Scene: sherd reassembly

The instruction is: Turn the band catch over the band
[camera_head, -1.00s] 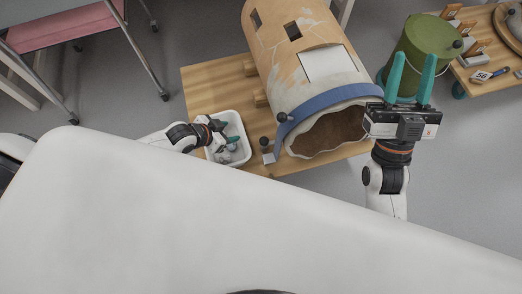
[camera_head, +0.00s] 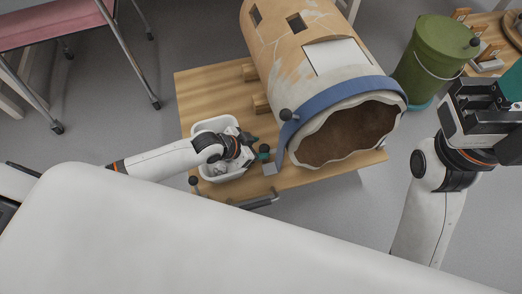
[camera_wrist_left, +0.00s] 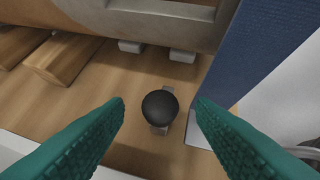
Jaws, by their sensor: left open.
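A large clay jar (camera_head: 325,50) lies on its side, its open mouth facing me. A blue band (camera_head: 345,92) runs around its rim, and it also shows at the right of the left wrist view (camera_wrist_left: 258,60). A dark round knob (camera_head: 286,115), which looks like the band catch, stands at the band's left end. The left wrist view shows a black knob (camera_wrist_left: 160,107) on a grey metal stem, between and beyond the open fingers, apart from both. My left gripper (camera_head: 256,146) is open beside the jar's mouth. My right gripper (camera_head: 500,98) is partly cut off at the right edge.
A white tub (camera_head: 205,128) with sherds stands under my left wrist on the wooden table (camera_head: 205,90). A grey block (camera_head: 269,168) lies near the left fingers. Wooden blocks (camera_head: 260,103) sit beside the jar. A green bucket (camera_head: 432,58) stands right of it.

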